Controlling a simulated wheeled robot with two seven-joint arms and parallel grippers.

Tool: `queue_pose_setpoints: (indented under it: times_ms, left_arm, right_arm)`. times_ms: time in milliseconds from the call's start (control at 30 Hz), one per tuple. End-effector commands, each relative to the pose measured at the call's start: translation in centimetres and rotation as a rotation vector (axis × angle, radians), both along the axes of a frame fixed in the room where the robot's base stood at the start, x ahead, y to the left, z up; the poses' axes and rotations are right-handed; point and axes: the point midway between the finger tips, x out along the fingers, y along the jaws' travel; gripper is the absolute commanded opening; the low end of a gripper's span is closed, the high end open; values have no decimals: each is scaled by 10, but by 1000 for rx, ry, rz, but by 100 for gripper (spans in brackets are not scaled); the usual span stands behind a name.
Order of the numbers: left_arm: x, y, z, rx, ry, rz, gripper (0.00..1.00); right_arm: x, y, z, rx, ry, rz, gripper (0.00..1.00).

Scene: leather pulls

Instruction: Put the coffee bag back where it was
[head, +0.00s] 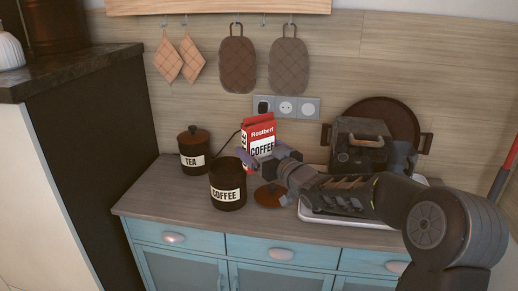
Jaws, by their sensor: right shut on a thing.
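The coffee bag (260,132) is red and white, marked "Rostberl" and "COFFEE". It is upright near the back wall, behind and a little right of the dark coffee jar (228,193). My right gripper (257,160) reaches in from the right and is shut on the lower part of the bag. The bag's bottom is hidden by the gripper and jar, so I cannot tell whether it touches the counter (165,198). The coffee jar stands without a lid on it. My left gripper is not in view.
A dark tea jar (193,153) with a brown lid stands at the left. A brown lid (269,195) lies right of the coffee jar. A toaster-like appliance (360,148) and a white-edged rack (345,218) are on the right. Sockets (287,107) are on the wall.

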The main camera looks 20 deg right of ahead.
Motion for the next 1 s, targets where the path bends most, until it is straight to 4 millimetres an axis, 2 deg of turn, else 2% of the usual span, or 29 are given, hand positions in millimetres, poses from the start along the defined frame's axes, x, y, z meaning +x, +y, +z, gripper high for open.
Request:
queue_pose_setpoints:
  times_ms: [200,367,533,800,933,1000]
  left_arm:
    - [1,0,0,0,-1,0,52]
    - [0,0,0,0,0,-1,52]
    - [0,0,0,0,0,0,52]
    - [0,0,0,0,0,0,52]
    - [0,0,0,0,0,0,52]
    - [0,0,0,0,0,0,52]
  right_arm:
    - [-13,14,-23,1,3,-19,44]
    - [-28,29,-51,3,7,-42,44]
    - [-51,51,-93,2,9,-83,44]
    - [-95,95,-175,0,14,-160,44]
    - [-108,105,-196,-1,9,-188,44]
    - [-106,101,-191,0,3,-193,44]
